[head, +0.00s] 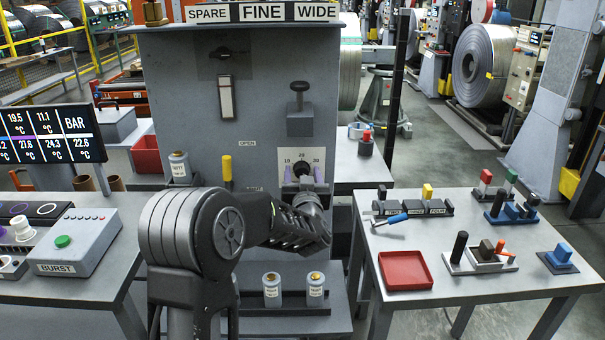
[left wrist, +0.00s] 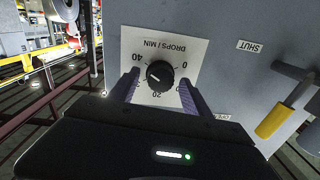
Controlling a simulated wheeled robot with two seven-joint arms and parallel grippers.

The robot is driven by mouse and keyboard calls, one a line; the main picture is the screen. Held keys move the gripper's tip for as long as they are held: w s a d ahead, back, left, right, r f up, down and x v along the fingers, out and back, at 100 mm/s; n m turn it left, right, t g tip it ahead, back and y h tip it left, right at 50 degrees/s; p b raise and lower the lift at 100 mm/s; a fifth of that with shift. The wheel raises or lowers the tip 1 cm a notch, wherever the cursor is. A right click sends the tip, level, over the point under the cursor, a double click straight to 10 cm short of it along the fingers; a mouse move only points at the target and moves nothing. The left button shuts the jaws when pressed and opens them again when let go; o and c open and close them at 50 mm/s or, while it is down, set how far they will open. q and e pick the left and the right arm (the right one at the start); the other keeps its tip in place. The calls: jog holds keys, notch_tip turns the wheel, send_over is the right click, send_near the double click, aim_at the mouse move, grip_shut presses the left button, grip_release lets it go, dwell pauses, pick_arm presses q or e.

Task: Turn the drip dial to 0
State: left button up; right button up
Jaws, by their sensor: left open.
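The black drip dial (left wrist: 159,75) sits on a white plate (left wrist: 187,50) marked "DROPS / MIN", upside down in the left wrist view. Its pale pointer mark points to the lower left, between the 20 and the 40. The 0 is on the right. In the head view the dial (head: 304,168) shows just above my left gripper (head: 303,177). That gripper is open, with its purple-grey fingers (left wrist: 158,92) on either side of the dial. Gaps show between fingers and knob; contact depth is unclear. The fingers hide part of the scale.
A yellow-handled lever (left wrist: 275,120) sticks out beside the plate, near "SHUT" and "OPEN" labels. Two small jars (head: 272,290) stand on a shelf below my left arm. A right-hand table (head: 440,270) holds a red tray (head: 405,270) and several tools.

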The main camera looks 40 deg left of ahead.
pick_arm(q)
jog(key=shift+c, duration=0.6)
grip_shut()
